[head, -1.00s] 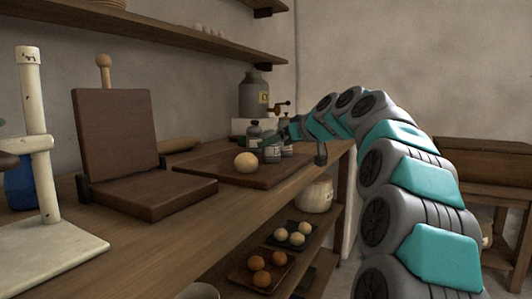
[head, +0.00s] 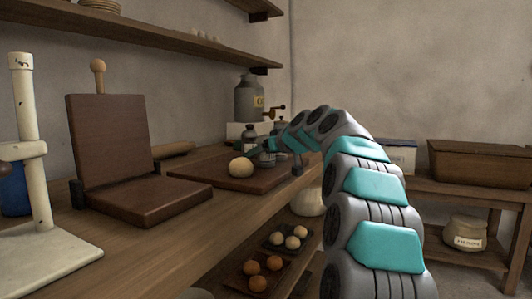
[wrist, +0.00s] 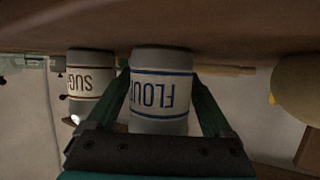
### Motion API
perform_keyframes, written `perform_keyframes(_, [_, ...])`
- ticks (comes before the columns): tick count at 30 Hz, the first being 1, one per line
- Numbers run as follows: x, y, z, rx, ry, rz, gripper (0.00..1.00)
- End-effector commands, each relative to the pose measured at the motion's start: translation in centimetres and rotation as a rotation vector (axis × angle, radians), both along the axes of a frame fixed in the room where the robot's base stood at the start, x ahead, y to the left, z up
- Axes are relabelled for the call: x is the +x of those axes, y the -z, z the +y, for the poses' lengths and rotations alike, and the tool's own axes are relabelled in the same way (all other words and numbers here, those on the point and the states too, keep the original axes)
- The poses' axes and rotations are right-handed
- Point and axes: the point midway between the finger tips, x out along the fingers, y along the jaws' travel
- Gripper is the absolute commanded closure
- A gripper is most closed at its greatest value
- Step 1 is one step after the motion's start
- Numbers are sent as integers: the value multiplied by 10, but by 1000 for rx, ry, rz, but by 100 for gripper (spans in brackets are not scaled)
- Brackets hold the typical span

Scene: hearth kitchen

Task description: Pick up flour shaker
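The flour shaker (wrist: 161,88) is a grey-white cylinder with a blue-lettered FLOUR label, upside down in the wrist view. It stands on the dark wooden board (wrist: 235,42). My gripper (wrist: 161,78) has one dark green finger on each side of it. The fingers are spread wide at the palm and lie close along the shaker's sides; firm contact cannot be made out. A similar SUGAR shaker (wrist: 90,85) stands just left of it in that view, outside the fingers. In the head view my gripper (head: 270,148) is low over the board and largely covers the shakers.
A pale dough ball (head: 240,167) lies on the board close to my gripper. A grey canister (head: 249,98) stands behind. A hinged wooden press (head: 110,140) and a white stand (head: 30,150) occupy the counter's left. Trays with balls sit on a lower shelf.

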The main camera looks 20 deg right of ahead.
Motion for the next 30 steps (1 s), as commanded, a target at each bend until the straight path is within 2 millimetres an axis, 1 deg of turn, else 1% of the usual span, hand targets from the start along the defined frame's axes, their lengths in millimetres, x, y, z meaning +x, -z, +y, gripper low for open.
perform_keyframes(1, [0,0,0,0,0,0,21])
perform_keyframes(2, [0,0,0,0,0,0,25])
perform_keyframes(20, [0,0,0,-1,0,0,92])
perform_keyframes(21, [0,0,0,-1,0,0,94])
perform_keyframes(30, [0,-2,0,-1,0,0,94])
